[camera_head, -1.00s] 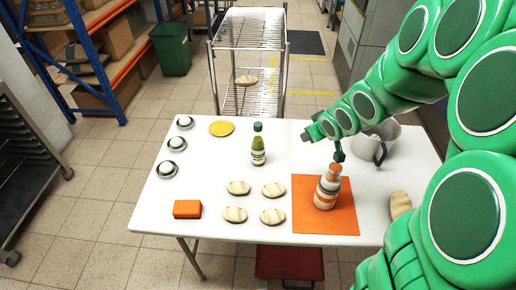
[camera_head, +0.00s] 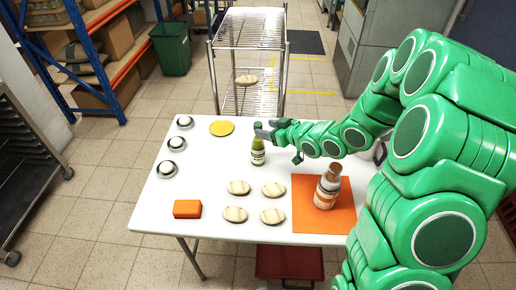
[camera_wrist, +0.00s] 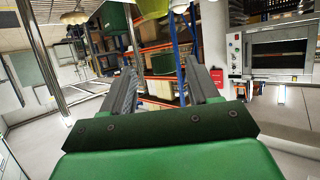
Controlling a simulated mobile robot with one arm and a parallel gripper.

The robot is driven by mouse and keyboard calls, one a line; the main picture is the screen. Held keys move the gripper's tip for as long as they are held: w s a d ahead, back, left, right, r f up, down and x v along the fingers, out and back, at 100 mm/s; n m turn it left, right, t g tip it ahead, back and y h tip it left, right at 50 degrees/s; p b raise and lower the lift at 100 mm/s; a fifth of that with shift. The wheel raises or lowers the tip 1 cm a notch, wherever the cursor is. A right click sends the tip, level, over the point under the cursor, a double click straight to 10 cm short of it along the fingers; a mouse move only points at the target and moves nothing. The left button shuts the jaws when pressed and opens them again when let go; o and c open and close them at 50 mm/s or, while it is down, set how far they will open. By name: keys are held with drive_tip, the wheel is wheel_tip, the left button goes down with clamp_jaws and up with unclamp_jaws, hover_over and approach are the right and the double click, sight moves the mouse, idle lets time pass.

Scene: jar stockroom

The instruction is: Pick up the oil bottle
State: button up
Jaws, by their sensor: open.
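The oil bottle (camera_head: 258,154), green with a dark cap and a pale label, stands upright near the middle of the white table in the head view. My gripper (camera_head: 279,145) is open and empty, just right of the bottle's upper part. One finger appears beside or in front of the cap; I cannot tell whether it touches. In the wrist view my gripper (camera_wrist: 160,88) shows two spread fingers with nothing between them. A yellow-green shape is cut off at that view's top edge; I cannot tell what it is.
A second bottle (camera_head: 327,187) with a brown cap stands on an orange mat (camera_head: 306,220). Several pale striped ovals lie left of it. An orange block (camera_head: 187,209), a yellow disc (camera_head: 222,128) and 3 dark-rimmed white rounds occupy the left side. My arm mostly hides a pot (camera_head: 379,152).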

sight(258, 144)
drive_tip(key=x, duration=0.5)
drive_tip(key=shift+s+a+f, duration=0.15)
drive_tip(key=shift+s+f, duration=0.05)
drive_tip(key=shift+f, duration=0.25)
drive_tip(key=shift+x, duration=0.9)
clamp_jaws()
